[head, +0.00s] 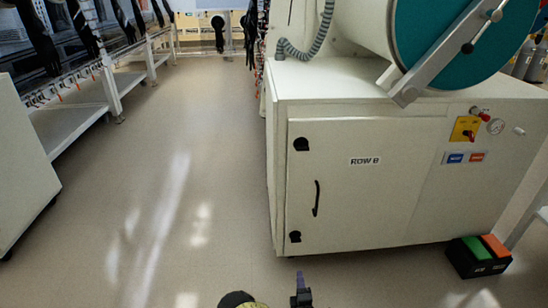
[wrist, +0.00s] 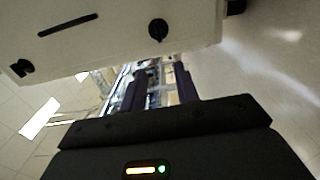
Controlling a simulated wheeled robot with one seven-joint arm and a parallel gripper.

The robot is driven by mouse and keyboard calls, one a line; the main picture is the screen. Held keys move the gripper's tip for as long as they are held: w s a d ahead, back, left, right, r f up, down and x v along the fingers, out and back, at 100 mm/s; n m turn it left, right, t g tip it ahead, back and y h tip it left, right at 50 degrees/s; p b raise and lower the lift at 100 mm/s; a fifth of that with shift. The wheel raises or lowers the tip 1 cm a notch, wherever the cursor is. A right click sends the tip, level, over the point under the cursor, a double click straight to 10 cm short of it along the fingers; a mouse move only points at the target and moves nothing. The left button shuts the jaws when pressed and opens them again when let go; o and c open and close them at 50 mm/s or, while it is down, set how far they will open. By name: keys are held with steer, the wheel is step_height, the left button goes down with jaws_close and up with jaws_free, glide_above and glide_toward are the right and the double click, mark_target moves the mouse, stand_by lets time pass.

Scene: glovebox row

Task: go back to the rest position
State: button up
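Only a purple finger and part of the dark body show there. In the wrist view my gripper (wrist: 160,88) has its two dark fingers apart, with background visible between them and nothing held. The cabinet door (wrist: 110,35), with its dark handle and round black latch, fills the upper left of the wrist view. The gripper looks apart from the door.
A clear floor aisle (head: 170,170) runs left of the cabinet. White benches (head: 75,115) with hanging black gloves line the left side. A black foot pedal box (head: 478,257) with green and orange tops sits at the cabinet's right foot. A teal round door (head: 440,35) is above.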

step_height(320, 180, up, 18)
steer(key=d+m+g+h+p, duration=0.35)
steer(key=m+g, duration=0.65)
steer(key=m, duration=0.5)
steer(key=s+a+r+m+g+y+p, duration=0.25)
steer(key=s+r+g+y+p, duration=0.2)
steer(key=s+r, duration=1.9)
step_height(320, 180, up, 39)
steer(key=h+p, duration=0.1)
steer(key=p, duration=3.7)
steer(key=shift+w+f+m+g, duration=0.15)
steer(key=shift+w+m+g, duration=0.2)
steer(key=shift+w+g, duration=0.1)
steer(key=shift+d, duration=0.1)
